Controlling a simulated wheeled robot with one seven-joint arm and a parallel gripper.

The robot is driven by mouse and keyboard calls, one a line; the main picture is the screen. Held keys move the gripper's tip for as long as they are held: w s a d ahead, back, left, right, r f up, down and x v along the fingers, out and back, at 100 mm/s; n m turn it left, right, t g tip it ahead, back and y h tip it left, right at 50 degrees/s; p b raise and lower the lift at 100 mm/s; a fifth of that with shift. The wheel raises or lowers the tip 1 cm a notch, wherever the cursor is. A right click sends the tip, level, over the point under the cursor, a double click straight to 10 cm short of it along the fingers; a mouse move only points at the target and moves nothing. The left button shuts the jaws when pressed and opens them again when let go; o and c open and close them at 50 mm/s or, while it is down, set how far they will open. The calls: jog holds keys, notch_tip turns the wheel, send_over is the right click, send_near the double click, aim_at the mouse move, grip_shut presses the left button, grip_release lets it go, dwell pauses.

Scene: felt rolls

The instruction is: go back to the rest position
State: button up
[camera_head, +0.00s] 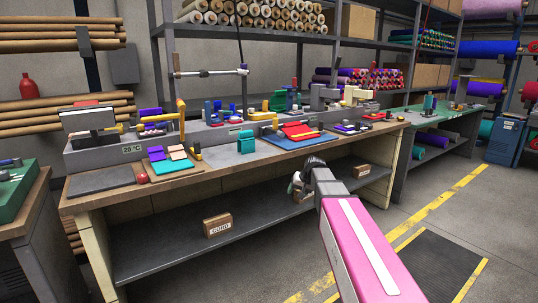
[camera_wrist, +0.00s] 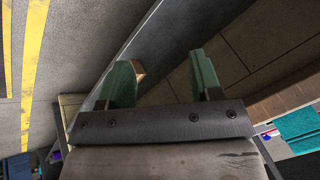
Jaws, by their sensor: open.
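My gripper (camera_head: 299,186) hangs in front of the long workbench (camera_head: 262,162), below the level of its top and above the lower shelf as seen in the head view. My pink arm link reaches up to it from the bottom right. In the wrist view my gripper (camera_wrist: 168,72) shows two green fingers standing well apart. Nothing is between them. The fingers point past the bench's lower shelf edge, and I cannot tell how far off it is.
A cord box (camera_head: 217,225) lies on the lower shelf (camera_head: 160,251), and another box (camera_head: 361,171) is further right. Felt pieces and a blue mat (camera_head: 318,143) lie on the bench top. Yellow floor lines and a dark floor mat (camera_head: 432,266) are at the right, where the floor is clear.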

jog(key=s+d+f+g+h, duration=0.2)
jog(key=s+f, duration=0.6)
jog(key=s, duration=0.5)
jog(key=s+d+f+g+h, duration=0.2)
jog(key=s+d+f, duration=0.2)
jog(key=s+f, duration=0.5)
jog(key=s, duration=0.4)
jog(key=shift+s+d, duration=0.15)
jog(key=shift+s, duration=0.15)
